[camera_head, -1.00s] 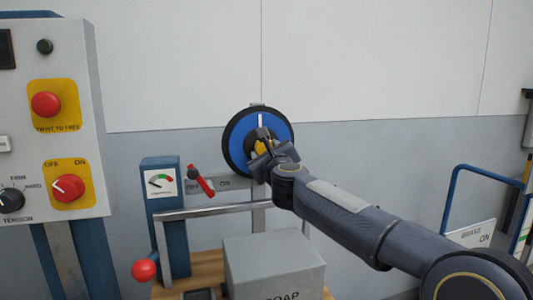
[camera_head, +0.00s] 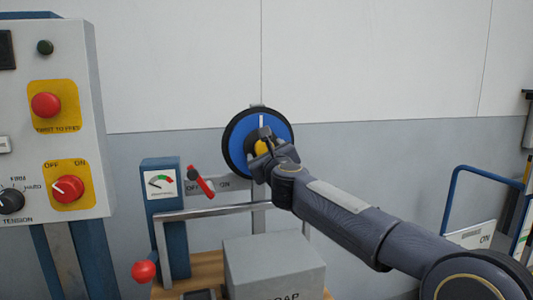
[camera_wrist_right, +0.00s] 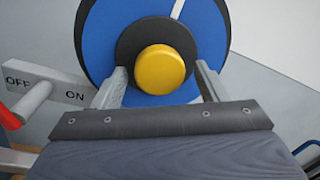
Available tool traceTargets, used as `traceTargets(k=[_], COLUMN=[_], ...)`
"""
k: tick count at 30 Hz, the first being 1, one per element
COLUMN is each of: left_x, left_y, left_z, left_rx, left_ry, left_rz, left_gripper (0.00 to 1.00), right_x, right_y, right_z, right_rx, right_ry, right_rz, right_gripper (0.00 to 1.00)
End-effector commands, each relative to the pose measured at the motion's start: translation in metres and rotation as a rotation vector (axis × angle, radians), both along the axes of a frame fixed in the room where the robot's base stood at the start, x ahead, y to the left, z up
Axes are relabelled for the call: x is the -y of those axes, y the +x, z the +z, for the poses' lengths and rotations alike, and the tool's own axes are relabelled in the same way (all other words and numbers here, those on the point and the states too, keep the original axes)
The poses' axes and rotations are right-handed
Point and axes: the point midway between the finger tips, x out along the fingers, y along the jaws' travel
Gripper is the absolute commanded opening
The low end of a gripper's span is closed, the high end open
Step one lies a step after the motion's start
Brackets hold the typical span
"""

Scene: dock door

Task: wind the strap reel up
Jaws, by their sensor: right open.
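The strap reel (camera_head: 279,128) is a blue disc with a black rim and a white radial line, mounted upright in front of the wall. In the right wrist view the reel (camera_wrist_right: 104,42) fills the upper middle, with a yellow round knob (camera_wrist_right: 160,70) on a dark hub at its centre. My right gripper (camera_head: 259,147) is at the hub. In the wrist view its two fingers (camera_wrist_right: 162,82) are open, one on each side of the yellow knob. Whether they touch the knob I cannot tell. My left gripper is not in view.
A red-handled lever (camera_head: 201,182) with an OFF/ON plate is left of the reel. A grey control box (camera_head: 85,130) with red knobs stands at the left. A grey box (camera_head: 273,262) sits below the reel. A blue-framed cart (camera_head: 480,172) is at the right.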

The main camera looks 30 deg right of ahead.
Motion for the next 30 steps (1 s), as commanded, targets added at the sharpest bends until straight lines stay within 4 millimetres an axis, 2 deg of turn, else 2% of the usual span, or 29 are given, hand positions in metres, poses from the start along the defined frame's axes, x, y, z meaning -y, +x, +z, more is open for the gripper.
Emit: traceTargets(k=[5,18,22,30], left_x=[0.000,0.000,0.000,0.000], left_y=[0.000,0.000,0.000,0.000], left_z=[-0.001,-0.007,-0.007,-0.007], left_rx=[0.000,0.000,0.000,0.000], left_ry=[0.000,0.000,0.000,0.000], left_rz=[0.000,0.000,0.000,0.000], left_gripper=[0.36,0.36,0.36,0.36], right_x=[-0.002,-0.022,-0.024,-0.025], right_y=[-0.004,-0.067,-0.074,-0.074], right_z=[0.000,-0.003,-0.004,-0.004], right_rx=[0.000,0.001,0.000,0.000], right_ry=[-0.001,-0.001,0.000,0.000], right_rz=[0.001,0.000,0.000,0.000], right_gripper=[0.67,0.67,0.67,0.67])
